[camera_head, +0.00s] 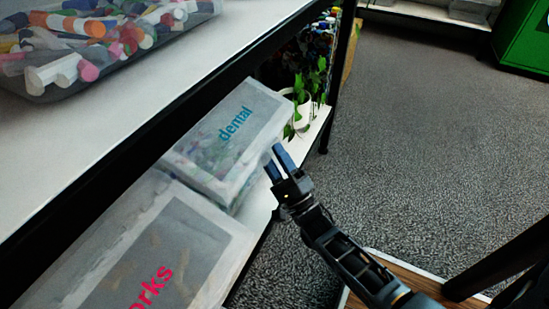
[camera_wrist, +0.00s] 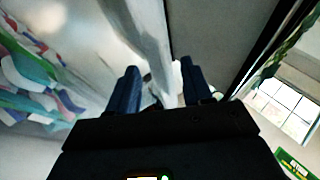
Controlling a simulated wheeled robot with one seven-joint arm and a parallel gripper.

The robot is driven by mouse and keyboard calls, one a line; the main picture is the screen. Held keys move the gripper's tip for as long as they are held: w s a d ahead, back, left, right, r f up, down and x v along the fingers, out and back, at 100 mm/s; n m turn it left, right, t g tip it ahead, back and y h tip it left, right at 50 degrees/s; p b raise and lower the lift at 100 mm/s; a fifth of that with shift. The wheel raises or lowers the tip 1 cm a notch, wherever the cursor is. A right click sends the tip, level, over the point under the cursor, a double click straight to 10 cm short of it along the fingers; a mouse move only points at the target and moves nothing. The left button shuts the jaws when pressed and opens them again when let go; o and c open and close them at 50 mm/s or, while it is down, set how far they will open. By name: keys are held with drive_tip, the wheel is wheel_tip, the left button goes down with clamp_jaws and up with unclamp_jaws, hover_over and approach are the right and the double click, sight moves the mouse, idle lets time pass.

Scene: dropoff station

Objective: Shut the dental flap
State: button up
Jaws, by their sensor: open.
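The dental box (camera_head: 196,178) is a translucent white container on the lower shelf, with teal "dental" lettering on its pale flap panel (camera_head: 255,108). I cannot tell how far the flap stands open. My gripper (camera_head: 273,158) is at the box's right front edge, its two dark blue fingers apart. In the wrist view, my gripper (camera_wrist: 160,88) shows open, with a whitish translucent strip (camera_wrist: 150,35) running between the fingers. I cannot tell whether they touch it. Coloured contents (camera_wrist: 35,70) show at the left there.
A works box (camera_head: 130,260) with pink lettering stands nearer on the same shelf. A white pot (camera_head: 303,108) with a trailing plant is just beyond the dental box. The upper shelf (camera_head: 180,70) overhangs and holds a tray of coloured markers (camera_head: 95,72). Open carpet lies at right.

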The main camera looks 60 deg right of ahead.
drive_tip(key=v, duration=0.7)
drive_tip(key=shift+s+f+p, duration=0.2)
drive_tip(key=shift+s+p, duration=0.15)
drive_tip(key=shift+p, duration=0.05)
drive_tip(key=shift+a, duration=0.15)
